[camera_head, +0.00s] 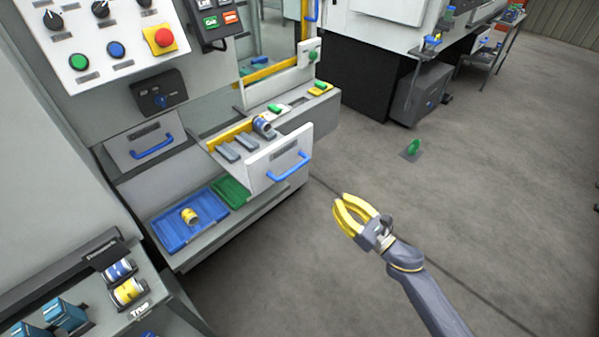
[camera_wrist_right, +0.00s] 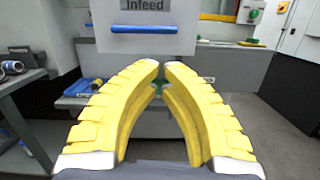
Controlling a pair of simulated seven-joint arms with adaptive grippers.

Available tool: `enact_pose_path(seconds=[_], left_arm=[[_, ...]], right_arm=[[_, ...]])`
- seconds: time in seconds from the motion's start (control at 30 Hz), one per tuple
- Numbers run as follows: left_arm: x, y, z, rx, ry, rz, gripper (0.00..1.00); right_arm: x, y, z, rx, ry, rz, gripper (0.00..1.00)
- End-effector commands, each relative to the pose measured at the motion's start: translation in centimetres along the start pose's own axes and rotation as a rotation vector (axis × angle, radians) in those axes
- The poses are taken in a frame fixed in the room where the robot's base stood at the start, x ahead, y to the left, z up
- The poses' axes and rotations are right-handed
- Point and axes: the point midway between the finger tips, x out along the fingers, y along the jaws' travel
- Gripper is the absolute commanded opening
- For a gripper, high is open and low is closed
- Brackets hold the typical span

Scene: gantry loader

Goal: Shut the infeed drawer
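The infeed drawer (camera_head: 262,172) stands pulled out of the machine, with a white front and a blue bar handle (camera_head: 290,167). Grey slats and a can (camera_head: 263,125) are in it. In the right wrist view the drawer front (camera_wrist_right: 200,35), labelled "Infeed", and its handle (camera_wrist_right: 145,29) are ahead, above my fingertips. My right gripper (camera_head: 340,198) has yellow fingers and is in front of the drawer, to the right of the handle and apart from it. Its fingertips (camera_wrist_right: 160,66) nearly meet, with nothing between them. My left gripper is not in view.
A second drawer (camera_head: 145,140) with a blue handle is left of the infeed drawer. Below are a blue tray (camera_head: 172,238) with a yellow can and a green tray (camera_head: 232,192). A rack with cans (camera_head: 128,290) stands at lower left. The floor at right is mostly clear.

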Motion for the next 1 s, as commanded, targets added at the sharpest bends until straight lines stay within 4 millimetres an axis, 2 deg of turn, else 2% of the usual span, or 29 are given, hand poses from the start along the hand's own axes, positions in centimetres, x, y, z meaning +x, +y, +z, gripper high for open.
enact_pose_path(seconds=[0.17, 0.37, 0.7, 1.0], left_arm=[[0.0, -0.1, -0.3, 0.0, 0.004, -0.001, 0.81], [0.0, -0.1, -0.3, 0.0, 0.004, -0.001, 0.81], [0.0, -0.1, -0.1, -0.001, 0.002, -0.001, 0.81], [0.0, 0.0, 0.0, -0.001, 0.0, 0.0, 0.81]], right_arm=[[0.2, 0.1, 0.1, -0.068, -0.003, 0.006, 0.0], [1.9, 0.1, 0.1, -0.078, -0.004, 0.005, 0.0], [7.9, 0.1, 0.1, -0.077, -0.004, 0.005, 0.0], [12.1, 0.1, 0.1, -0.075, -0.003, 0.004, 0.0]])
